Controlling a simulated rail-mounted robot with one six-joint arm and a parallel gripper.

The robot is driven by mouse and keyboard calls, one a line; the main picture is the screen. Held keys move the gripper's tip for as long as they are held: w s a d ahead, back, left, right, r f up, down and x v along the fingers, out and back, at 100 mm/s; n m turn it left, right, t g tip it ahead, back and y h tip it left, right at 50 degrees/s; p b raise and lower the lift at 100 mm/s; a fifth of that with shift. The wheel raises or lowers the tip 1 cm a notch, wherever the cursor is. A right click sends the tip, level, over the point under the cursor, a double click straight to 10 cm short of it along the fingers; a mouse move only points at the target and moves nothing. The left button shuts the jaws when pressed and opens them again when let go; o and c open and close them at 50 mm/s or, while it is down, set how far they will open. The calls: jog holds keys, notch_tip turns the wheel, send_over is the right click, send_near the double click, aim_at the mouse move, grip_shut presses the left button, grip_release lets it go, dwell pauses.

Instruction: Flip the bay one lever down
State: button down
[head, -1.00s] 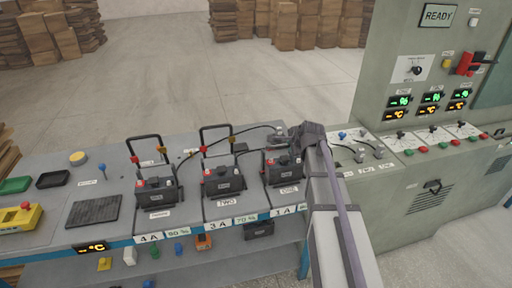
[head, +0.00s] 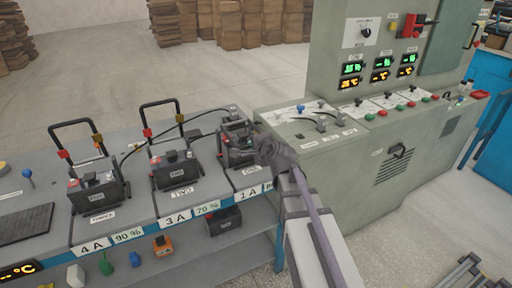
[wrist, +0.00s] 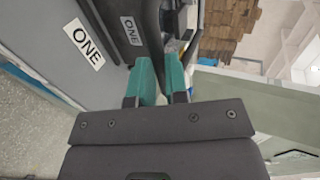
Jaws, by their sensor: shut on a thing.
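The ONE label (wrist: 83,43) also shows in the wrist view. The bay one lever (wrist: 150,30) is a black bar running down between the teal fingertips of my gripper (wrist: 162,78). My gripper (head: 272,152) is at the battery's right front side, shut on the lever. In the head view the lever lies low around the battery, partly hidden by my gripper, unlike the upright frames of the other bays.
Bay two (head: 175,170) and bay three (head: 95,190) have batteries with upright black frames, to the left. A grey console (head: 330,150) with small levers and displays stands close on the right. A black cable runs behind the batteries.

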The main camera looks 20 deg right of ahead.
jog(key=shift+s+f, duration=0.25)
jog(key=shift+f, duration=0.05)
jog(key=c, duration=1.1)
grip_release()
jog(key=shift+w, duration=0.15)
jog(key=p+v, duration=0.3)
jog(key=v, duration=0.4)
jog(key=shift+s+r, duration=0.1)
jog(key=shift+s, duration=0.1)
